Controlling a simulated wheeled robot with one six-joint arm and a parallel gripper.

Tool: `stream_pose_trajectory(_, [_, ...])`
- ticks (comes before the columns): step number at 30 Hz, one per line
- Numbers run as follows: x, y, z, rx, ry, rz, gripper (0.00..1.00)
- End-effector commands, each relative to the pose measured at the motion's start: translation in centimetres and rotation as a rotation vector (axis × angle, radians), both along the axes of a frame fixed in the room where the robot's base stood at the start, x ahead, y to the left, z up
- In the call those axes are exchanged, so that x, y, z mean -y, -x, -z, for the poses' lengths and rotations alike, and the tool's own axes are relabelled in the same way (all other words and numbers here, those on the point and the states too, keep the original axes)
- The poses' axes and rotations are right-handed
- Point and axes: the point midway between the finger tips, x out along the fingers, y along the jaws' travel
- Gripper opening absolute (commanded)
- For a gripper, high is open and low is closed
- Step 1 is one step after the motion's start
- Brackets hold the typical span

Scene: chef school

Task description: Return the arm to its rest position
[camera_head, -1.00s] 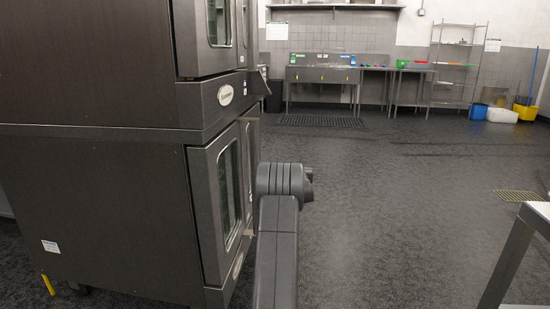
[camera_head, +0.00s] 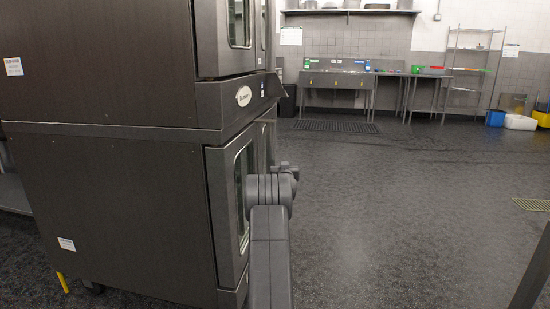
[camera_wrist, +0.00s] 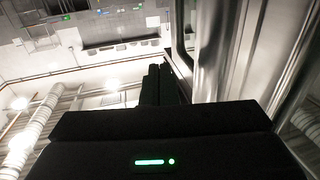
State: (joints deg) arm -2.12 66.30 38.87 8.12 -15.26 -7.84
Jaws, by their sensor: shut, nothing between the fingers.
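In the head view my arm (camera_head: 268,255) reaches forward from the bottom middle, close along the oven's front, and its far end is hidden behind its own joint. In the wrist view my gripper (camera_wrist: 157,72) shows as a black body with a green light and narrow dark fingers close together. The fingers are shut with nothing seen between them. The oven's metal front (camera_wrist: 215,50) stands just to the right of the fingers in that view; I cannot tell the exact gap.
A stacked steel oven (camera_head: 110,210) fills the left side. A sink counter (camera_head: 335,78) and a wire shelf (camera_head: 468,75) stand at the far wall. A table leg (camera_head: 532,270) shows at the lower right. The dark floor (camera_head: 400,200) between is open.

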Motion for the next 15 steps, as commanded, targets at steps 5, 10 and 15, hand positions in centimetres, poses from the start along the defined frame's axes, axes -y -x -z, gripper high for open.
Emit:
stream_pose_trajectory(5, [-1.6,-0.7,-0.2,0.001,0.001,-0.001,0.00])
stream_pose_trajectory(10, [-1.9,-0.8,-0.1,0.001,0.000,0.000,0.00])
stream_pose_trajectory(15, [-1.9,-0.8,-0.1,0.001,0.000,0.000,0.00])
